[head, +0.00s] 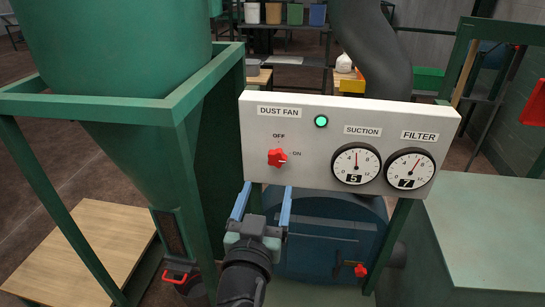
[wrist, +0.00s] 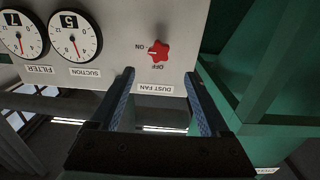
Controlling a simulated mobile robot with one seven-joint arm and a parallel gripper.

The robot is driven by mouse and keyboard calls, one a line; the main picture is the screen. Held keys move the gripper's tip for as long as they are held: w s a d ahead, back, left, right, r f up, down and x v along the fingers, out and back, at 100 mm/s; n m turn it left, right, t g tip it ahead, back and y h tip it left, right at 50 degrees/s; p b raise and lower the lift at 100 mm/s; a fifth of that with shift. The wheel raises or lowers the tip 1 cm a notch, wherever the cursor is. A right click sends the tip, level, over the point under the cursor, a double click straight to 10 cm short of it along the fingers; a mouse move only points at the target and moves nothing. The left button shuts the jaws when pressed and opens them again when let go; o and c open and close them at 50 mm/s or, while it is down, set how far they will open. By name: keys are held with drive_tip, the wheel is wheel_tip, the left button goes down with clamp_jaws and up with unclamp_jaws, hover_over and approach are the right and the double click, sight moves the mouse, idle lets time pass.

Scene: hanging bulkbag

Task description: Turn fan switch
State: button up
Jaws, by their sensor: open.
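The fan switch is a red star-shaped knob (head: 277,157) on the light grey DUST FAN panel (head: 222,137). Its white mark points toward ON. A green lamp (head: 321,121) above it is lit. My gripper (head: 264,190) is open and empty, just below the knob in the head view, with its two blue fingers pointing at the panel. In the wrist view the panel shows upside down, and the knob (wrist: 159,50) lies beyond the fingertips, between them from left to right. The fingers (wrist: 158,74) appear apart from the knob.
Suction (head: 356,163) and filter (head: 410,171) gauges sit right of the knob. A green frame with a hopper (head: 120,50) stands close on the left. A blue round housing (head: 330,240) is below the panel, and a green cabinet (head: 490,230) is at right.

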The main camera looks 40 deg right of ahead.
sight(276, 159)
drive_tip(key=p+x, duration=0.2)
drive_tip(key=x, duration=0.8)
drive_tip(key=shift+w+d+r, duration=0.1)
drive_tip(key=shift+w+d, duration=0.05)
drive_tip(key=shift+d, duration=0.05)
clamp_jaws()
